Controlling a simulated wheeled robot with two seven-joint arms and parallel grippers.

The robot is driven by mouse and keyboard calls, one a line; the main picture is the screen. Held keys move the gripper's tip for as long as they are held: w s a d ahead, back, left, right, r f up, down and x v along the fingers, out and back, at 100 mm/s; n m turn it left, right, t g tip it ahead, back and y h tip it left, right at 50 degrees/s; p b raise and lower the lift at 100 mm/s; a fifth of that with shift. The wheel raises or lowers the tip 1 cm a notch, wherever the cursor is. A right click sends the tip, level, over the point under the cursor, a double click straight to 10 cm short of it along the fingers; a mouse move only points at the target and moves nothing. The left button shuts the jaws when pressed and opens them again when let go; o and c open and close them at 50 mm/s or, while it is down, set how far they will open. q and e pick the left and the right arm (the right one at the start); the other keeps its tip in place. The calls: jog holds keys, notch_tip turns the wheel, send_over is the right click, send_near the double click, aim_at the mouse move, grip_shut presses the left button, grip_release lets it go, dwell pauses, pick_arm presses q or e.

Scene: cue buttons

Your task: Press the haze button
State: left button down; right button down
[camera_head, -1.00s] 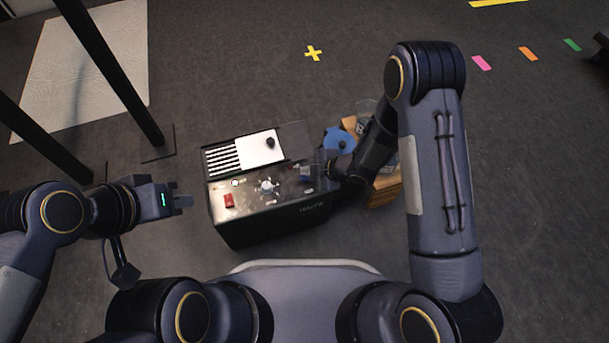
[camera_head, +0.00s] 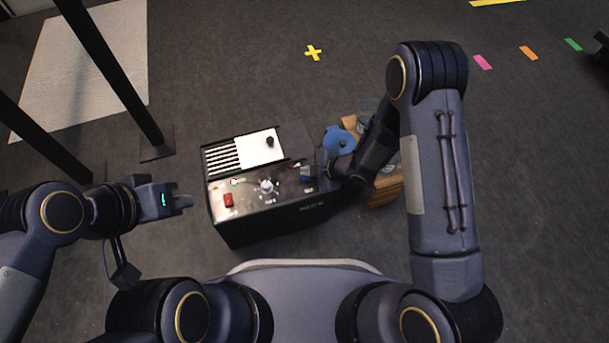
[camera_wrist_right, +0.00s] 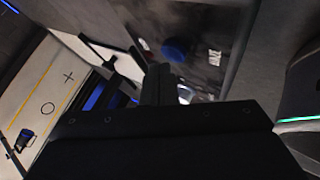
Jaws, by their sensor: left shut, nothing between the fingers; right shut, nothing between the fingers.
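The dark console (camera_head: 270,222) stands in front of me in the head view. Its top carries a red block-shaped control (camera_head: 228,200), a pale knob (camera_head: 266,186) and a small light with red and green (camera_head: 235,181). A blue round button (camera_wrist_right: 173,50) shows in the right wrist view, just beyond my right gripper's fingertips (camera_wrist_right: 160,72). Contact cannot be told. My right gripper (camera_head: 316,170) is shut and empty over the console's right end. My left gripper (camera_head: 184,201) is shut and empty, left of the console. Which button is haze is too small to read.
A white panel with a black knob (camera_head: 262,148) and a striped grille (camera_head: 221,159) lie at the console's back. A wooden crate (camera_head: 384,194) with a blue disc (camera_head: 338,140) stands right of it. Black posts (camera_head: 110,70) rise at left.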

aim_at(308, 177)
jog(key=shift+f+b, duration=0.5)
jog(key=shift+f, duration=0.1)
dwell(0.7)
jog(key=shift+r, duration=0.1)
dwell(0.4)
jog(key=shift+r+p, duration=0.6)
jog(key=shift+r, duration=0.2)
notch_tip(308, 177, up, 5)
jog(key=p, duration=0.3)
jog(key=shift+p, duration=0.35)
dwell(0.3)
